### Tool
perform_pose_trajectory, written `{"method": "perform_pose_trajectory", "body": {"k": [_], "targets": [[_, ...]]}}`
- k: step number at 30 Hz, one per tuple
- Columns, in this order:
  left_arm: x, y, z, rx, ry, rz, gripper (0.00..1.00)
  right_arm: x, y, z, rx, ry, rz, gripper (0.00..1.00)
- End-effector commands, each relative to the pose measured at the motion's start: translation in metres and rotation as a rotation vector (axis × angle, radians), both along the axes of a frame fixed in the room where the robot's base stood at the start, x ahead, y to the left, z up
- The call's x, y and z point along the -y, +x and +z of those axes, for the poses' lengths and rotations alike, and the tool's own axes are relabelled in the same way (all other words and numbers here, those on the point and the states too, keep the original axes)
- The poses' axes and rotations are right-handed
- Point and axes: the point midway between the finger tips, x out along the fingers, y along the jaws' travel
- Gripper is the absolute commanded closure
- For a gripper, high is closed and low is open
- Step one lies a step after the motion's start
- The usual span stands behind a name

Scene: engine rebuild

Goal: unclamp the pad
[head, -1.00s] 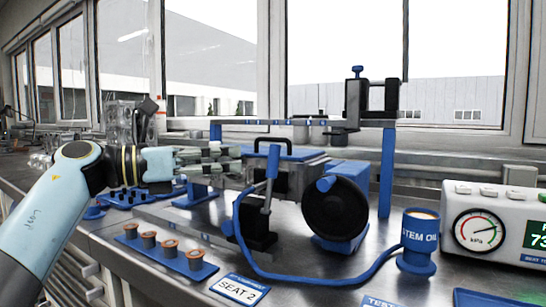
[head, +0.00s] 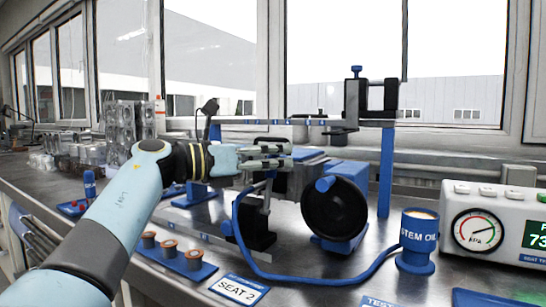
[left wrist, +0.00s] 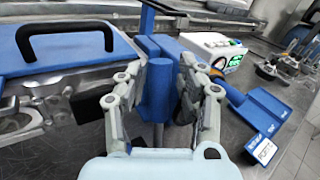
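A lever clamp with a blue handle stands on a black base (head: 258,236) on the bench. In the left wrist view the blue handle (left wrist: 158,90) is upright between my fingers. A black round disc (head: 334,210) on a blue block stands just right of the clamp; I cannot tell whether this is the pad. My left gripper (head: 288,156) is open, one finger on each side of the handle, and hides the handle's upper part in the head view. It also shows in the left wrist view (left wrist: 160,78). My right gripper is not in view.
A blue hose runs from the clamp area to the stem oil cup (head: 417,240). A blue strip with several copper-coloured caps (head: 168,250) and the Seat 2 card (head: 239,289) lie in front. A pressure gauge box (head: 495,227) is at right. A blue frame (head: 387,175) stands behind.

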Motion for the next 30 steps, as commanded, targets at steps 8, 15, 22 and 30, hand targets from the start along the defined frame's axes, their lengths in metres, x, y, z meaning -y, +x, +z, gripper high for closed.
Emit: {"method": "perform_pose_trajectory", "body": {"k": [8,15,22,30], "targets": [[0.000,0.000,0.000,0.000,0.000,0.000,1.00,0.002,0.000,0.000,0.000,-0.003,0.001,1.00],[-0.001,0.000,0.000,-0.001,0.000,0.001,1.00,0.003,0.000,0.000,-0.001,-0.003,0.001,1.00],[-0.001,0.000,-0.001,0.002,-0.003,0.001,1.00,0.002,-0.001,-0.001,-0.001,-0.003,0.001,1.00],[-0.007,-0.007,-0.005,0.072,-0.055,0.002,1.00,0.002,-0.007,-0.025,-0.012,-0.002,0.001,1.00]]}}
